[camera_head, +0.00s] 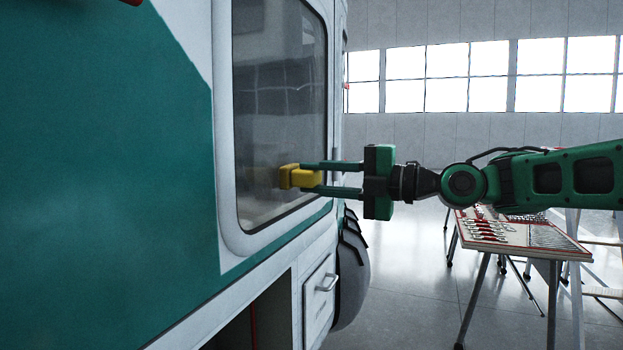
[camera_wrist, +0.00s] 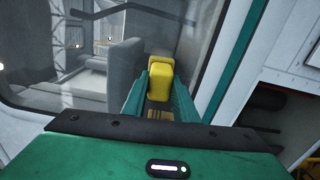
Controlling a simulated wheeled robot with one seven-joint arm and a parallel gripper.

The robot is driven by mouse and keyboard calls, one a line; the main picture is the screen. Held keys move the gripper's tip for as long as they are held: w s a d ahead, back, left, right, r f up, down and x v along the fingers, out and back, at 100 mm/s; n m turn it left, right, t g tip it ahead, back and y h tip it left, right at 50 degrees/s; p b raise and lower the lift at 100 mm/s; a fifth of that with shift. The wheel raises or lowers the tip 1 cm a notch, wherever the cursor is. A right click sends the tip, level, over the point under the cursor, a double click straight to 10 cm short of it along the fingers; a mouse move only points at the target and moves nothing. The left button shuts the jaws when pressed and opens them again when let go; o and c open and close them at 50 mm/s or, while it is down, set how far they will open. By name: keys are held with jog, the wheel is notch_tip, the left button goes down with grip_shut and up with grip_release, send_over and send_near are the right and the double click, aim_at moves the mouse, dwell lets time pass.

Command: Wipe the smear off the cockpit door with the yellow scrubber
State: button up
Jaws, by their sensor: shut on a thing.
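My gripper (camera_head: 307,178) is shut on the yellow scrubber (camera_head: 290,177) and holds it up at the lower part of the cockpit door window (camera_head: 275,110). The scrubber also shows between my fingers in the wrist view (camera_wrist: 159,78). It looks close to the glass; I cannot tell whether it touches. The cockpit door (camera_head: 228,236) has a white frame around the dark glass. A faint brownish haze shows on the glass around the scrubber, but I cannot make out a clear smear edge.
A tool table (camera_head: 520,238) with rows of tools stands at the right, below my arm. A small drawer with a handle (camera_head: 326,283) sits under the door. The green helicopter side (camera_head: 100,180) fills the left. Open floor (camera_head: 400,310) lies between helicopter and table.

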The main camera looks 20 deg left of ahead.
jog(key=w, duration=0.3)
jog(key=shift+w+d, duration=0.15)
jog(key=shift+w, duration=0.2)
jog(key=shift+s, duration=0.25)
jog(key=shift+s+a, duration=0.2)
jog(key=shift+s, duration=0.75)
jog(key=shift+s+a, duration=0.2)
jog(key=shift+s, duration=0.75)
jog(key=shift+c, duration=0.4)
jog(key=shift+s+d, duration=0.1)
jog(key=shift+d, duration=2.95)
jog(key=shift+d, duration=0.15)
jog(key=shift+d, duration=1.35)
